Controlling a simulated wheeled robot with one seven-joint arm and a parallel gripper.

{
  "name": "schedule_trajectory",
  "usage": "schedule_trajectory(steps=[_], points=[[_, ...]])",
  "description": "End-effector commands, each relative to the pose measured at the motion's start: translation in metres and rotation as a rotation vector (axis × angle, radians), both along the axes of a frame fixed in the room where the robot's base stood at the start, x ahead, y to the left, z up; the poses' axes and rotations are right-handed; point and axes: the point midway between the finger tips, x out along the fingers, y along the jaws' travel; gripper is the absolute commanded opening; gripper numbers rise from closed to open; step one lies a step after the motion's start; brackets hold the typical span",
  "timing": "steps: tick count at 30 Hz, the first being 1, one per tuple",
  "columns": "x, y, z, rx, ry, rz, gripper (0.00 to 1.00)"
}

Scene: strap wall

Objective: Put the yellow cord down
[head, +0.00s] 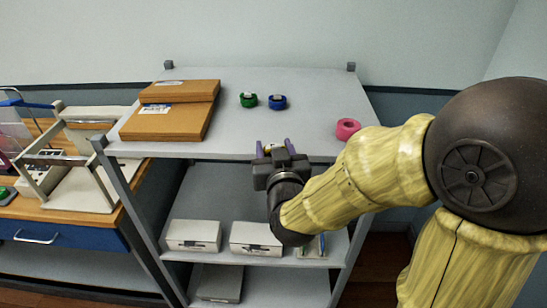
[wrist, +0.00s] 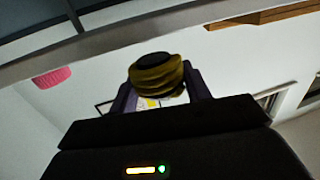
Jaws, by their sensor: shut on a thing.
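The yellow cord is a small rolled coil with a dark top, seen in the wrist view (wrist: 157,82) between the two purple fingers. My gripper (head: 274,149) is shut on it. The gripper appears at the front edge of the rack's grey top shelf (head: 300,115); I cannot tell whether the coil touches anything.
A green roll (head: 248,100) and a blue roll (head: 278,102) stand farther back on the top shelf. A pink roll (head: 347,128) is at its right. Brown boxes (head: 165,122) lie at the left. The top shelf's middle is clear.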

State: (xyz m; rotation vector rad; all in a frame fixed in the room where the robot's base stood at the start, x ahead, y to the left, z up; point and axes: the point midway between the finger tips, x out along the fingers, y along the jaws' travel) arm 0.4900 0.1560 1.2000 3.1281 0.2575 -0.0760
Motion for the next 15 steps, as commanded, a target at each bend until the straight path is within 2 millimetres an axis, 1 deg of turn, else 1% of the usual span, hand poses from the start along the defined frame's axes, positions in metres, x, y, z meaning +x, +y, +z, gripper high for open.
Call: schedule_trajectory(steps=[1,6,15], points=[[-0.004,-0.001,-0.005,-0.003,-0.008,-0.002,0.21],[-0.015,-0.002,-0.007,-0.005,-0.005,-0.004,0.21],[-0.034,-0.005,-0.003,-0.004,-0.003,-0.002,0.21]])
